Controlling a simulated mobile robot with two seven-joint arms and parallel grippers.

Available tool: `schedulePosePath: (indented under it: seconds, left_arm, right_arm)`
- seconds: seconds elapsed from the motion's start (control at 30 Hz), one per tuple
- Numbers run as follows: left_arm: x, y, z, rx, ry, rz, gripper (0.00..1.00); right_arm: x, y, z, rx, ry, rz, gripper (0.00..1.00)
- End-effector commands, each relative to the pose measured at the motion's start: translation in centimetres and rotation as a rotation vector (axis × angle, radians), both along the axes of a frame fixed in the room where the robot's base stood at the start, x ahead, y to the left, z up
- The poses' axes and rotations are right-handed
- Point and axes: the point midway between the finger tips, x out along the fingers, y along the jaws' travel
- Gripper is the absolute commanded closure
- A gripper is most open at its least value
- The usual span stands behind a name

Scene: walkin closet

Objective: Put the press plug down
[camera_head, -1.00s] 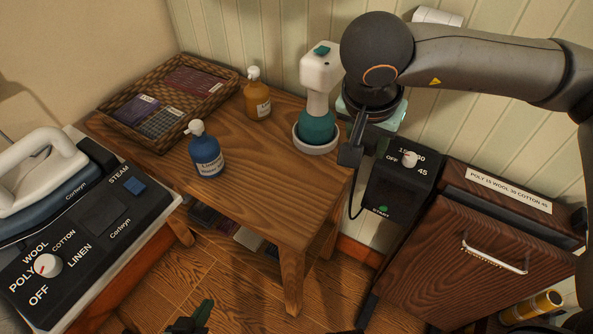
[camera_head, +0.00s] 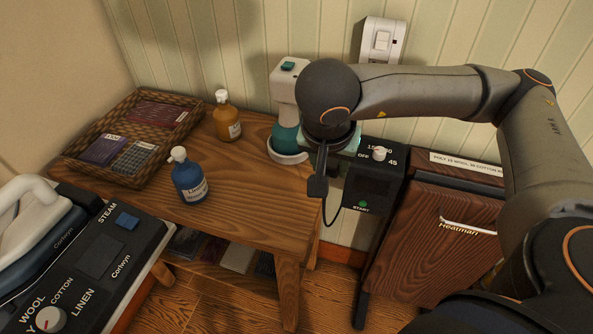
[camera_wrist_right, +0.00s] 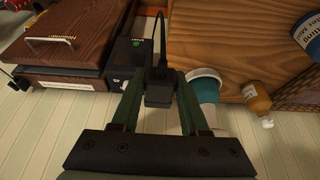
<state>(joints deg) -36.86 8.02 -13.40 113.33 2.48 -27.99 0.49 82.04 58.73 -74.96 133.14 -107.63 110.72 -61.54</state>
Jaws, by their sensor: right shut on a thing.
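My right gripper (camera_wrist_right: 158,80) is shut on the press plug (camera_wrist_right: 158,92), a small dark block between its green fingers in the wrist view. In the head view the plug (camera_head: 318,186) shows below my wrist, in front of the table's right edge. Its black cord (camera_head: 334,216) hangs in a loop beside the press's control box (camera_head: 372,187). My wrist hides most of the fingers in the head view. The wooden press (camera_head: 440,240) stands right of the table. My left gripper is not in view.
The wooden table (camera_head: 240,205) has bare room at its front right. It holds a blue bottle (camera_head: 189,180), an orange bottle (camera_head: 227,122), a woven tray (camera_head: 88,146) and a white-and-teal steamer (camera_head: 286,105). A wall outlet (camera_head: 383,42) is behind my arm.

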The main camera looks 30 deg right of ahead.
Motion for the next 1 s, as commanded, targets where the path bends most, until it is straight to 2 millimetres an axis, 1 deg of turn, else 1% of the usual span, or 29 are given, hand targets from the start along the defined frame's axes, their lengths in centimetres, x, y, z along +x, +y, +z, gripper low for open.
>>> schedulePosePath:
  seconds: [0.1,0.27,0.3,0.4,0.5,0.6,0.77,0.83,1.0]
  left_arm:
    - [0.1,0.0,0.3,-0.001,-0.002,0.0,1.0]
    - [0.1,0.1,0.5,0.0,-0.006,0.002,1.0]
    - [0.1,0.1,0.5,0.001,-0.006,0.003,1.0]
    - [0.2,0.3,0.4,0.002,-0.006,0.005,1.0]
    - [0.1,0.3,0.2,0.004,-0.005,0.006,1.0]
    - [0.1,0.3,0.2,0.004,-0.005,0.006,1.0]
    - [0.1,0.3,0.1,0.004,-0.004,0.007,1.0]
    - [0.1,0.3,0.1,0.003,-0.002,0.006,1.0]
    - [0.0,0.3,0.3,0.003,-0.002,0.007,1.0]
  right_arm:
    - [2.9,-0.5,-1.3,-0.001,0.003,-0.005,1.0]
    - [6.5,-1.0,-2.9,-0.002,0.002,-0.003,1.0]
    - [7.4,-1.2,-3.5,-0.002,0.003,-0.002,1.0]
    - [8.8,-1.4,-5.7,-0.003,0.005,0.0,1.0]
    - [10.1,-1.6,-7.2,-0.002,0.003,0.001,1.0]
    - [10.9,-1.7,-8.1,-0.001,0.001,0.001,1.0]
    - [11.5,-1.8,-8.8,-0.001,0.001,0.001,1.0]
    - [11.9,-1.8,-9.4,-0.001,0.002,0.002,1.0]
    - [11.7,-1.9,-11.8,-0.001,0.003,0.002,1.0]
